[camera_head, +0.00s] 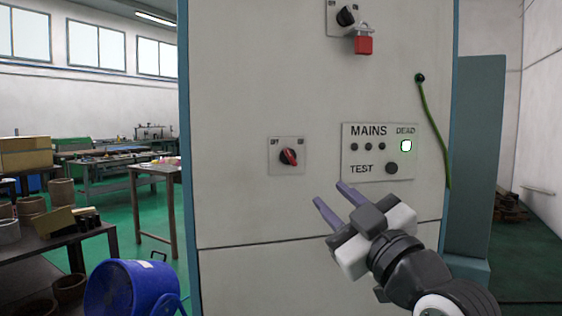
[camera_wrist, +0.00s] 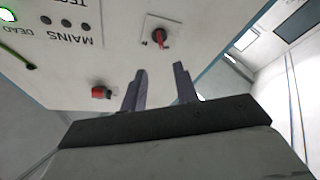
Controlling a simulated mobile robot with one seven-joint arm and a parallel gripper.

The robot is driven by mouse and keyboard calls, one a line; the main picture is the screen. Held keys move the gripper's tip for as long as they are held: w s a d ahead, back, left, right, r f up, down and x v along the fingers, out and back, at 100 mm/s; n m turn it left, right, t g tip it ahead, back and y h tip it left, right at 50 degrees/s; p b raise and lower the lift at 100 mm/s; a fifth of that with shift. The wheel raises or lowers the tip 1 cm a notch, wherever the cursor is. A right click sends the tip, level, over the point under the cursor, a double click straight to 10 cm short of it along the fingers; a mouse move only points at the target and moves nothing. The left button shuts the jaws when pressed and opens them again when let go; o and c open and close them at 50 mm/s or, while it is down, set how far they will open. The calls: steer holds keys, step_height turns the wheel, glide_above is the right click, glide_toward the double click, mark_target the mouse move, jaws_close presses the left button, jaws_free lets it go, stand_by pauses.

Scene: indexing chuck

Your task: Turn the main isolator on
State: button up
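A rotary switch with a red handle (camera_head: 289,157) sits on a square plate on the cabinet front, left of the MAINS panel. Its handle is tilted; the small plate marks are too small to read surely. It also shows in the upside-down wrist view (camera_wrist: 160,37). A second rotary switch with a black knob (camera_head: 347,16) is higher up, with a red padlock (camera_head: 363,44) hanging at it. I cannot tell which switch is the main isolator. My gripper (camera_head: 328,192) is open and empty, below and right of the red handle, apart from it.
The MAINS panel (camera_head: 380,152) has dark round lamps, a TEST button (camera_head: 392,168) and a lit DEAD lamp (camera_head: 406,146). A green cable (camera_head: 435,130) hangs at the cabinet's right. A blue bucket (camera_head: 125,288) and a dark table (camera_head: 70,240) are at left.

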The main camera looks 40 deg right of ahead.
mark_target(293, 160)
steer(key=p+x, duration=0.3)
steer(key=x, duration=1)
steer(key=shift+w+p, duration=0.1)
steer(key=shift+p, duration=0.25)
jaws_close()
